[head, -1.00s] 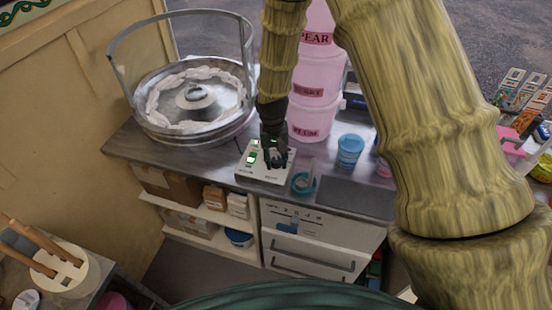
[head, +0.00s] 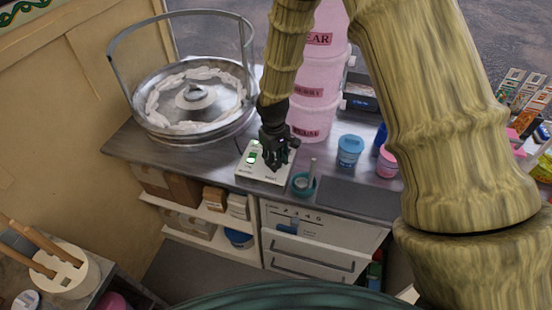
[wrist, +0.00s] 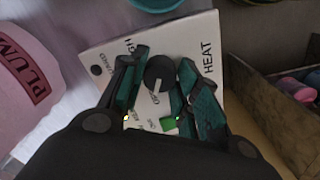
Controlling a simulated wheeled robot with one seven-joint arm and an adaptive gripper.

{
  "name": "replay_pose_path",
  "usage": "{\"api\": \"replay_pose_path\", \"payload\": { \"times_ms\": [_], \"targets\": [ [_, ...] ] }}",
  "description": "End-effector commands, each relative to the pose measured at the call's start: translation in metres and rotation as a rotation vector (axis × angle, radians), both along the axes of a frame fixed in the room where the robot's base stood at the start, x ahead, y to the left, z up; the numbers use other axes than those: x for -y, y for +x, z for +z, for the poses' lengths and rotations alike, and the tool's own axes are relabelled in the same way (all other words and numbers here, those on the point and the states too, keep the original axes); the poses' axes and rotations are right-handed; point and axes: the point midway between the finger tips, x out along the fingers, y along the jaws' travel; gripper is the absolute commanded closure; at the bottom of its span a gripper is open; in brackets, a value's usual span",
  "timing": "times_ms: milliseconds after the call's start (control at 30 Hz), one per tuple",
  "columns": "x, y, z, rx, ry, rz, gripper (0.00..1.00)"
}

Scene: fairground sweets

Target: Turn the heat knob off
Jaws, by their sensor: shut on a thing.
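A white control box (head: 246,172) with a green-lit switch stands on the metal counter. In the wrist view its panel (wrist: 203,30) carries the word HEAT, a round dark heat knob (wrist: 158,72) and a green light (wrist: 168,124). A pale pointer mark on the knob faces the lower edge of the picture. My gripper (head: 276,164) is over the box in the head view and hides the knob there. In the wrist view my gripper (wrist: 162,70) has its fingers on either side of the knob, shut on it.
A large metal candyfloss bowl (head: 165,125) stands left of the box. Stacked pink tubs (head: 312,75) rise close behind my gripper. A teal cup (head: 303,185) with a stick stands just right of the box, and a blue tub (head: 349,150) is farther right.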

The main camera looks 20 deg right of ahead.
Motion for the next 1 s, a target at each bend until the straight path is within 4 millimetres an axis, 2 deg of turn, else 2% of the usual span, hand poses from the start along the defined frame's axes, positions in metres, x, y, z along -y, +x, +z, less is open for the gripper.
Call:
{"api": "replay_pose_path", "payload": {
  "times_ms": [467,500,600,1000],
  "targets": [
    [-0.0003,-0.0006,-0.0003,-0.001,0.001,0.012,0.92],
    [-0.0003,-0.0006,-0.0003,-0.001,0.001,0.012,0.61],
    [-0.0002,-0.0005,-0.0003,-0.001,0.001,0.012,0.46],
    [-0.0003,0.0001,0.0043,0.000,0.000,0.011,0.46]
  ]
}}
